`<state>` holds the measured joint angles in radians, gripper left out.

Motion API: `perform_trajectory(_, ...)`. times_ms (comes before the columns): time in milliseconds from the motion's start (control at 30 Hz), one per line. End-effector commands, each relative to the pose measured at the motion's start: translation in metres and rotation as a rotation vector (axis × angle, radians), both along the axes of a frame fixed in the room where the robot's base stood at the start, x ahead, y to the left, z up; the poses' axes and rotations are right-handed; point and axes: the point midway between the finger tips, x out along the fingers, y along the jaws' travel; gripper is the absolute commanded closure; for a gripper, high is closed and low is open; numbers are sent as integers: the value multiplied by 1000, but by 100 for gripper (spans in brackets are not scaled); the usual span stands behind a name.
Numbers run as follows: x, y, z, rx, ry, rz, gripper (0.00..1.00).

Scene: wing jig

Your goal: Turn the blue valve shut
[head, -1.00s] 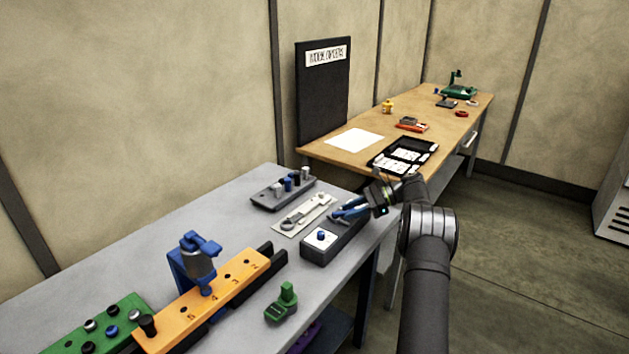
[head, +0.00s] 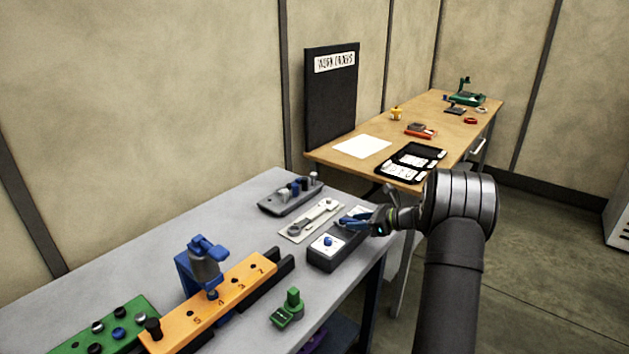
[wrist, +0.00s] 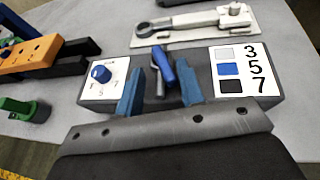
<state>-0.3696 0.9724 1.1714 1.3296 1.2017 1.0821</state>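A dark grey box (head: 322,262) on the grey table carries a white dial plate with a blue knob (head: 327,241). In the wrist view, the knob (wrist: 101,73) is at the left, beyond my left finger. A blue lever-like handle (wrist: 162,64) with a grey lower part stands mid-box. I cannot tell for sure whether the knob or the handle is the valve. My gripper (wrist: 158,76) is open, its blue fingers on either side of the handle, with gaps showing.
A white label (wrist: 239,70) with 3, 5, 7 and coloured squares is at the box's right. A pale plate with a wrench-like part (head: 312,220) lies behind the box. An orange numbered block (head: 215,300) and a green part (head: 289,309) stand nearby. Some table front is clear.

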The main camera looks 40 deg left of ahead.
Motion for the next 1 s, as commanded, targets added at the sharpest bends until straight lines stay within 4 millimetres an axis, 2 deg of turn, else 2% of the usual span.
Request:
perform_trajectory(233,-10,-3,2,0,1,-184,65)
perform_trajectory(300,-8,-20,8,1,-1,-179,65)
perform_trajectory(1000,-8,-150,62,0,-1,-176,65)
